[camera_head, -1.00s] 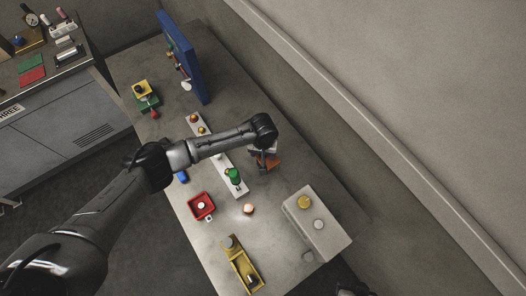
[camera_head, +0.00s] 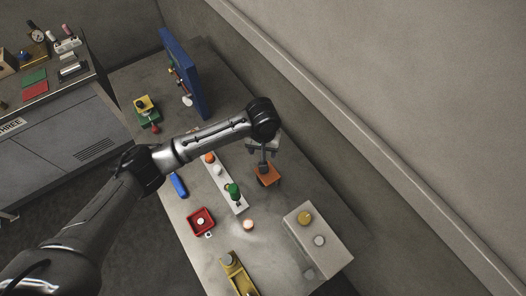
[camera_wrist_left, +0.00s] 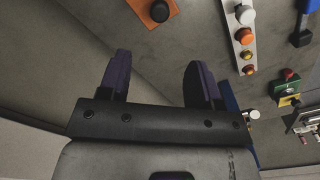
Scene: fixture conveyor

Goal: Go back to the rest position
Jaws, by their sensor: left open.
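My left arm comes in from the left in the head view and reaches across the table (camera_head: 185,251). My left gripper (camera_head: 262,162) hangs below the wrist, above or beside an orange block with a dark knob (camera_head: 268,176); the exact gap is hard to tell there. In the left wrist view my left gripper (camera_wrist_left: 160,75) has its two dark fingers wide apart with nothing between them. The orange block (camera_wrist_left: 150,12) lies beyond the fingertips, apart from them. My right gripper is not in view.
A white strip with buttons (camera_head: 222,181), a red tray (camera_head: 200,222), a yellow tray (camera_head: 236,274), a grey box (camera_head: 330,245) and a blue panel (camera_head: 186,75) stand on the table. A wall runs along the right. A second bench (camera_head: 50,120) stands at left.

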